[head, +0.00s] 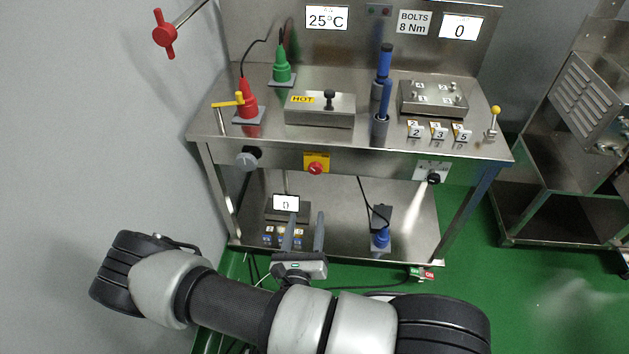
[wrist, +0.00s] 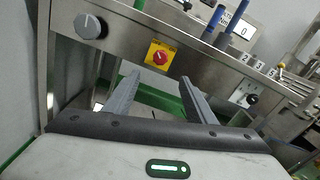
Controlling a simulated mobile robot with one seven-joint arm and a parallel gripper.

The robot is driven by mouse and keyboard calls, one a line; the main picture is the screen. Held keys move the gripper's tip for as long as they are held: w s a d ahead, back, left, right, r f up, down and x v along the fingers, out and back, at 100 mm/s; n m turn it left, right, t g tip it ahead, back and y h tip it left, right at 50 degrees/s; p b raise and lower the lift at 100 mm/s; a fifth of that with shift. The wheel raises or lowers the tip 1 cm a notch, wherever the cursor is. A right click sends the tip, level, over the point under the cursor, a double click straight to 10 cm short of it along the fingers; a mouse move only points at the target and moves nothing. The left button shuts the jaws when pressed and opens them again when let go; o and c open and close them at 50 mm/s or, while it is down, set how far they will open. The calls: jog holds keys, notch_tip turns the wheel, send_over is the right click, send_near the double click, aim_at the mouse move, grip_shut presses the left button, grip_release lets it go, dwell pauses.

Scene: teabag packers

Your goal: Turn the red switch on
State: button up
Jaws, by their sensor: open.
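The red switch (head: 315,168) is a round red knob on a yellow plate on the front panel of the steel bench. In the wrist view the red switch (wrist: 160,57) shows just beyond and above my fingertips, roughly midway between them. Its exact turn position is too small to read. My gripper (head: 305,216) is open and empty, with two parallel grey fingers pointing toward the bench front. In the wrist view my gripper (wrist: 160,78) has a clear gap between its fingers. The fingers appear apart from the switch.
A grey knob (head: 247,159) is left of the switch and a black knob (head: 433,178) is right. The steel bench (head: 350,138) holds a red plug, a green plug, a HOT box and blue-handled tools. Below is a shelf with a small display (head: 286,202).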

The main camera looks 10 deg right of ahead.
aim_at(315, 170)
jog(key=b+x, duration=0.2)
jog(key=x, duration=1.5)
jog(key=shift+w, duration=0.1)
jog(key=shift+c, duration=0.4)
jog(key=c, duration=1)
jog(key=shift+o, duration=0.2)
